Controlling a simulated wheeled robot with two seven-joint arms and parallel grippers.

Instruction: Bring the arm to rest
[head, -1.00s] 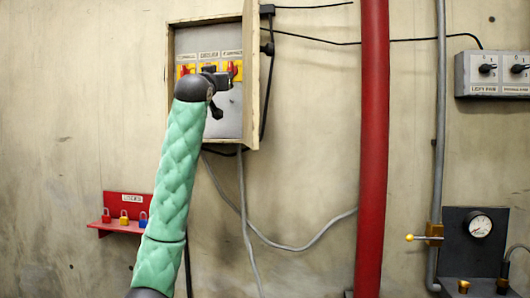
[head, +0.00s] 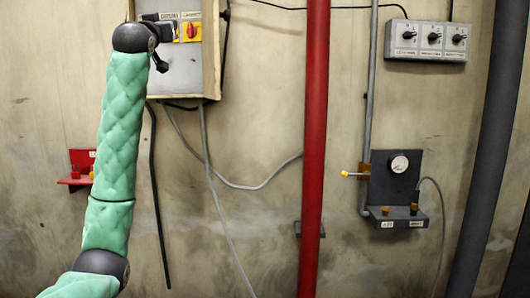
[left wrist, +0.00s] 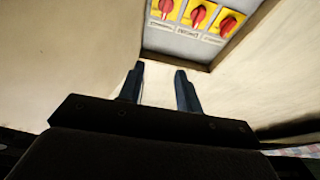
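My left arm, in padded green sleeves, is raised on the left of the head view. Its dark left gripper (head: 160,50) is in front of the open switch box (head: 212,60). In the left wrist view the two fingers of the left gripper (left wrist: 158,78) stand apart with nothing between them. The fingers look clear of the switches. In the head view the arm hides part of the box. My right gripper is not in view.
A red pipe (head: 315,150) runs down the wall right of the box. Further right are a grey three-switch box (head: 426,41), a gauge on a dark panel (head: 399,164) and a thick dark pipe (head: 490,150). A red lock shelf (head: 76,181) is partly behind my arm.

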